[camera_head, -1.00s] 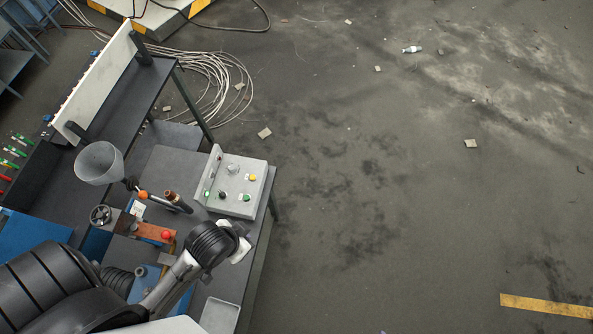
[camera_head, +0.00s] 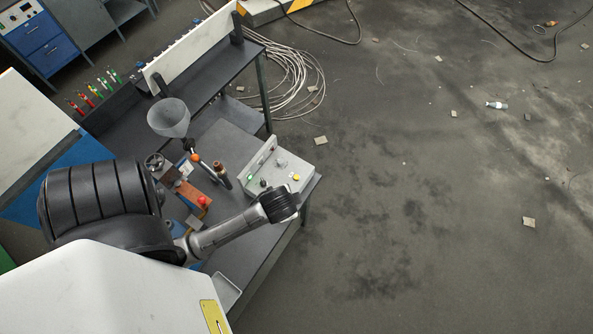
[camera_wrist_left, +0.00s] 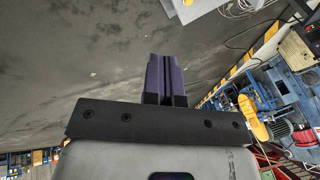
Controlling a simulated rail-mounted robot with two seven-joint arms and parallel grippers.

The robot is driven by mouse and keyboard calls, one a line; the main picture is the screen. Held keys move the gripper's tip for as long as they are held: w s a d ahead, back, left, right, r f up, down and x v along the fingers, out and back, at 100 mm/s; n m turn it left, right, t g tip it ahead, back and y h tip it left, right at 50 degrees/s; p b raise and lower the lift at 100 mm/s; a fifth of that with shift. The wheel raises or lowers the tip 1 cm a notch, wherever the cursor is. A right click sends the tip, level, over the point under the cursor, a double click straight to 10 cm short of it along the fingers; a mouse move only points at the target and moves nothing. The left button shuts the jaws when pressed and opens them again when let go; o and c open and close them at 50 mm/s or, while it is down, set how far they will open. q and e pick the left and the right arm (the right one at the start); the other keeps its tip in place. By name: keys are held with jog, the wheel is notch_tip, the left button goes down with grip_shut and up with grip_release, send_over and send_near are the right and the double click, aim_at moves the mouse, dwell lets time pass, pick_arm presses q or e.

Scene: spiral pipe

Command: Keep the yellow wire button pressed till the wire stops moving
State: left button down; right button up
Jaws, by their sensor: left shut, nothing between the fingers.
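The grey control box (camera_head: 308,161) sits on the dark bench in the head view. Its yellow button (camera_head: 297,177) is near the right front corner of its top, uncovered. A grey knob and a black knob are also on it, and a green light shows at its left side. My left arm ends in a dark wrist just in front of the box, and its gripper is hidden behind that wrist. In the left wrist view my left gripper (camera_wrist_left: 165,78) has its purple fingers together, with nothing between them. My right gripper is out of view.
A translucent funnel (camera_head: 168,118), an orange-tipped rod and a red-knobbed block (camera_head: 202,201) stand left of the box. A small tray (camera_head: 227,290) lies at the bench front. A pale cable coil (camera_head: 300,85) lies on the floor.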

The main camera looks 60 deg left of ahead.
pick_arm(q)
jog(key=w+a+f+m+g+y, duration=0.1)
jog(key=w+a+f+y, duration=0.1)
jog(key=w+a+f, duration=0.3)
jog(key=w+a+f+g+y, duration=0.1)
jog(key=w+a+f+y, duration=0.1)
jog(key=a, duration=0.5)
jog(key=m+g+y, duration=0.2)
jog(key=m+g, duration=0.1)
jog(key=m, duration=0.1)
send_over(296, 178)
notch_tip(296, 178, down, 6)
jog(key=shift+a+p, duration=0.1)
jog(key=shift+p, duration=0.3)
notch_tip(296, 178, down, 7)
jog(key=b, duration=0.7)
jog(key=shift+r, duration=0.2)
jog(key=shift+f+b, duration=0.85)
jog(key=shift+f, duration=0.2)
